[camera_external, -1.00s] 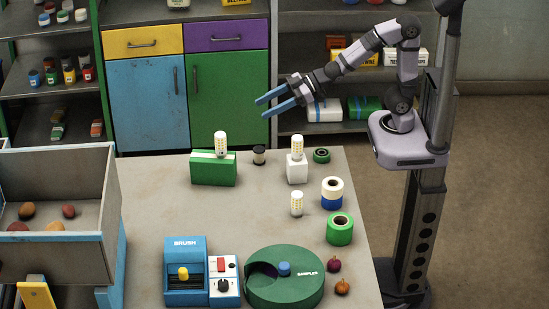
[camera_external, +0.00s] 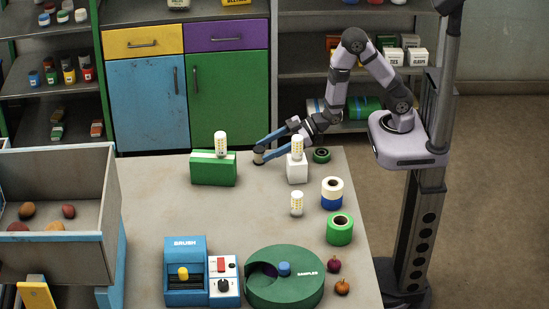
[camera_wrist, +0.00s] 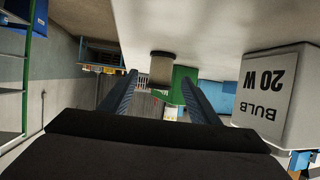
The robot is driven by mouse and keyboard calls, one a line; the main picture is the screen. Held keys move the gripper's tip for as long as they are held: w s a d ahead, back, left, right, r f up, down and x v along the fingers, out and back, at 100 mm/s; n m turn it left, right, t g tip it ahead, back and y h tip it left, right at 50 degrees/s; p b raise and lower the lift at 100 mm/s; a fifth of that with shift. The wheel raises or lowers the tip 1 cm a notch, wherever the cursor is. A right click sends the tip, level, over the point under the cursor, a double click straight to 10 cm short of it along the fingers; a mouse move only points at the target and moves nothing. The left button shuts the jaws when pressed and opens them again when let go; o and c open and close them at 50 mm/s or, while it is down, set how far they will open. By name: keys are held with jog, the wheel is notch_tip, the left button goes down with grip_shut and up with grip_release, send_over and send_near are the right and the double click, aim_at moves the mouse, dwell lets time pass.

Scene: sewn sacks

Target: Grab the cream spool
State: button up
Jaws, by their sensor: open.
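The cream spool (camera_external: 258,158), a small upright spool with dark ends, stands near the back edge of the table. In the wrist view the spool (camera_wrist: 162,70) shows a cream middle and lies in line with the gap between my fingers. My gripper (camera_external: 264,152) is open, with its blue fingers low over the back of the table and their tips at the spool, partly covering it in the outside view. In the wrist view my gripper (camera_wrist: 160,75) has a finger on each side of the spool. I cannot tell whether either finger touches it.
A white bulb box (camera_external: 297,173) with a bulb on it stands close to the right of the fingers. A green box (camera_external: 213,170), also topped by a bulb, stands to the left.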

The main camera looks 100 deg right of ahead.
aim_at(249, 164)
jog(key=shift+r+p+x, duration=0.2)
jog(key=shift+p+x, duration=1.15)
jog(key=shift+x, duration=2.4)
jog(key=c, duration=1.1)
